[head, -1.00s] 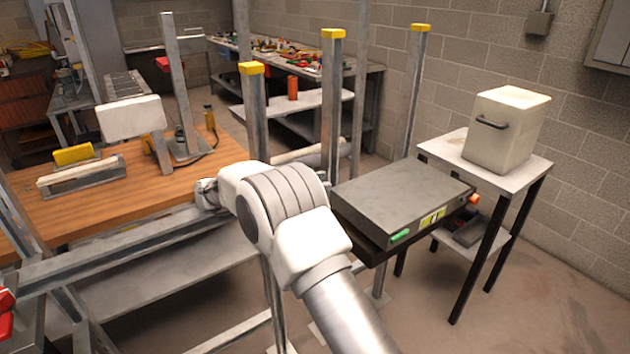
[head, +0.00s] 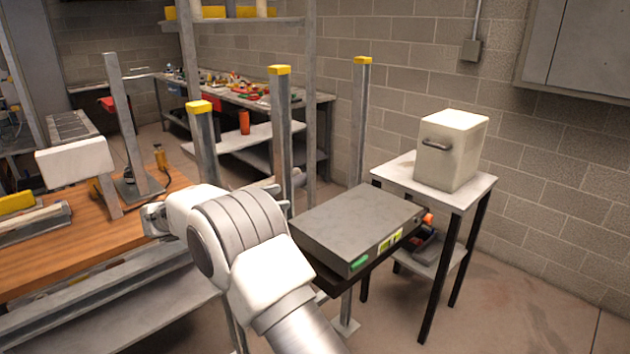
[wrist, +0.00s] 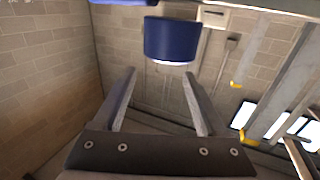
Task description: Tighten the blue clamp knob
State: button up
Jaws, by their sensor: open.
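The blue knob (wrist: 172,40) shows in the wrist view as a short dark-blue cylinder, up from the picture's middle. More blue shows at the top edge; I cannot tell if it belongs to the same clamp. My gripper (wrist: 159,78) is open and empty. Its two grey fingers stand wide apart and point up the picture toward the knob. The knob appears just past the fingertips, nearer the right one, and not between the fingers. I cannot tell the exact gap. In the head view my white arm hides most of the gripper, and I cannot make out the knob there.
Steel posts with yellow caps (head: 280,70) stand beyond my arm. A flat grey box (head: 355,222) is right of it. A white container (head: 450,150) stands on a small table (head: 470,187). A wooden workbench (head: 90,235) is at left. Floor at lower right is clear.

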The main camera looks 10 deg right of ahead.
jog(key=s+d+r, duration=0.3)
jog(key=d+r, duration=0.3)
jog(key=d, duration=0.4)
jog(key=shift+s+d+r, duration=0.15)
jog(key=shift+s+d, duration=0.1)
jog(key=shift+d, duration=0.1)
